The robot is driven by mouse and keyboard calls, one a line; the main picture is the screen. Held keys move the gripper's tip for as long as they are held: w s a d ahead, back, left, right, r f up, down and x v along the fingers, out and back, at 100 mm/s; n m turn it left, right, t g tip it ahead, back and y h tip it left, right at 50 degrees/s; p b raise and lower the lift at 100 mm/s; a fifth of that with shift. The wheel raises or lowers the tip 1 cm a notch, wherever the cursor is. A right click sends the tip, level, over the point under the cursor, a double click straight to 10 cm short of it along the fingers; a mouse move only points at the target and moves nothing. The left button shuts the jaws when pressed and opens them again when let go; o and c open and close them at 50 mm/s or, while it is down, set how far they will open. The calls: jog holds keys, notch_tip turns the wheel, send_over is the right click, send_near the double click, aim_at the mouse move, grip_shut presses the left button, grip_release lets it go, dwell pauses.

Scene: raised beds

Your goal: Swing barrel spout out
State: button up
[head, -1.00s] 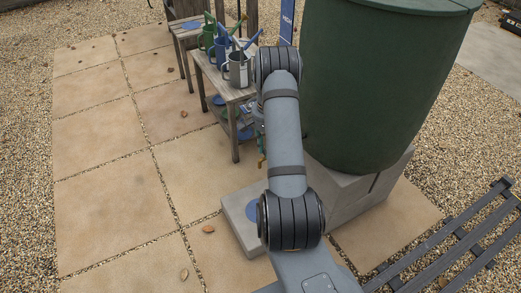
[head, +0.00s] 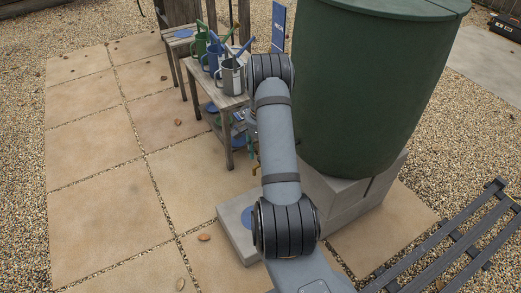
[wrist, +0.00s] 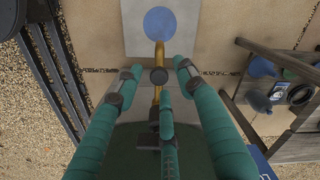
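The green barrel (head: 375,90) stands on grey blocks in the head view; its dark green side also fills the lower middle of the wrist view (wrist: 130,150). The brass spout (wrist: 158,50) runs up the middle of the wrist view, pointing toward a blue disc (wrist: 160,22) on a pale slab. A bit of brass (head: 255,168) shows left of my arm in the head view. My gripper (wrist: 157,72) has teal fingers spread apart, one each side of the spout, with a third finger below. A dark round knob lies between them. I cannot tell whether any finger touches the spout.
A wooden bench (head: 232,102) with several watering cans stands left of the barrel. A dark slatted frame (head: 450,245) lies at the lower right. The slab (head: 228,222) is low in front of the barrel. Paving to the left is mostly clear.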

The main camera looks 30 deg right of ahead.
notch_tip(320, 180, up, 12)
dwell(0.4)
jog(key=shift+f, duration=0.1)
notch_tip(320, 180, down, 12)
jog(key=shift+r, duration=0.1)
jog(key=shift+s, duration=0.1)
dwell(0.6)
jog(key=shift+d, duration=0.1)
